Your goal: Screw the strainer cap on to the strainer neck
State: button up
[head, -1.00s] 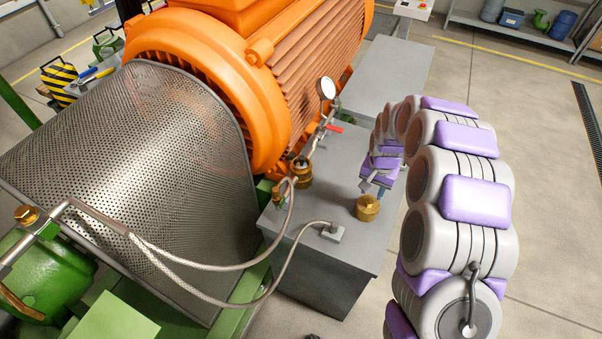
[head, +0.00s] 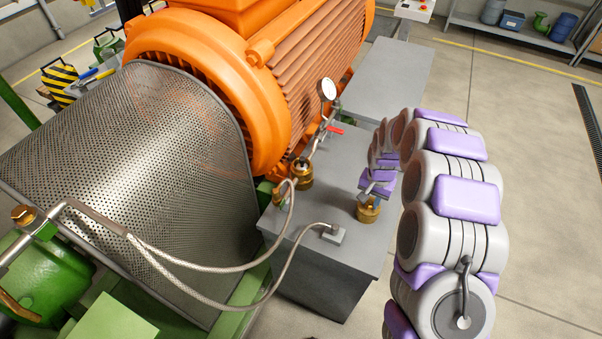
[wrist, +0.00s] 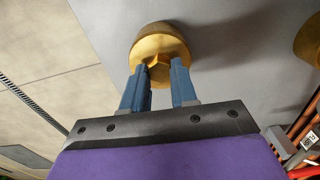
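A round brass piece, which looks like the strainer cap (head: 368,211), sits on the grey tank top near its right edge. It has a raised rib on top, seen in the wrist view (wrist: 160,45). My gripper (wrist: 160,68) points down at it, with one blue finger on each side of the rib. A gap shows between the fingers, and I cannot see them pressing on the rib. In the head view my gripper (head: 369,196) is just above the cap. A second brass fitting, probably the strainer neck (head: 303,177), stands to the left on the same top.
A pressure gauge (head: 327,89) and red-handled valve (head: 334,129) rise behind the brass fitting. A braided hose (head: 200,264) loops across the front to a small block (head: 334,234). The orange motor (head: 215,90) and perforated guard (head: 130,150) fill the left. The tank top (head: 345,160) is otherwise mostly clear.

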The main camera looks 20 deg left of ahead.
aim_at(370, 202)
grip_shut()
jog(key=shift+r+p, duration=0.9)
jog(key=shift+r, duration=1.65)
